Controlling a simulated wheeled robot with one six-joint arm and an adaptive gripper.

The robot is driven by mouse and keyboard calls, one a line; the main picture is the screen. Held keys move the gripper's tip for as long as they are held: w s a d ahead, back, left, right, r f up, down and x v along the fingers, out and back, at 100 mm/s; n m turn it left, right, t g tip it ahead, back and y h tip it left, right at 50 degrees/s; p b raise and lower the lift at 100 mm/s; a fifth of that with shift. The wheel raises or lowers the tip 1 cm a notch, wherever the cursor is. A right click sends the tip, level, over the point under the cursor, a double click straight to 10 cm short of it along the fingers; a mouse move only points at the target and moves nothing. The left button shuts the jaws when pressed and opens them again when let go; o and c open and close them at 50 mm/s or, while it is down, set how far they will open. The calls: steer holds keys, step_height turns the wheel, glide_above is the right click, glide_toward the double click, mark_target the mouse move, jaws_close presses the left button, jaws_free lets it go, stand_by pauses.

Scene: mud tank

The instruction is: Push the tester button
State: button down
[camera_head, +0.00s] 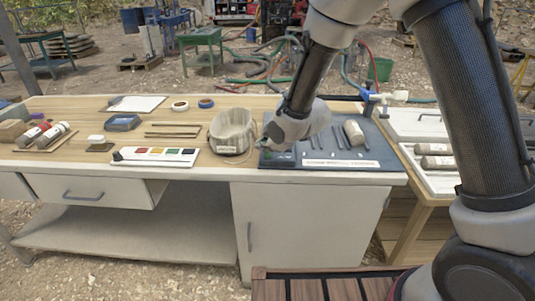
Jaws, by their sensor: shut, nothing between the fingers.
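A small dark device (279,159), which looks like the tester, sits at the front left corner of a dark mat (340,150) on the wooden bench. A small green spot shows on its top; I cannot tell whether that is the button. My gripper (264,145) hangs just above the device's left part, pointing down, and looks shut and empty. The wrist hides much of the device's back. I cannot tell whether the fingertips touch it.
Slim tools and a pale cylinder (354,133) lie on the mat at right. A blue-handled tap (375,98) stands behind. A white colour strip (155,156) lies further left.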

mark_target(265, 155)
steer(key=shift+f, duration=0.35)
steer(key=shift+r, duration=0.4)
steer(key=shift+r, duration=3.05)
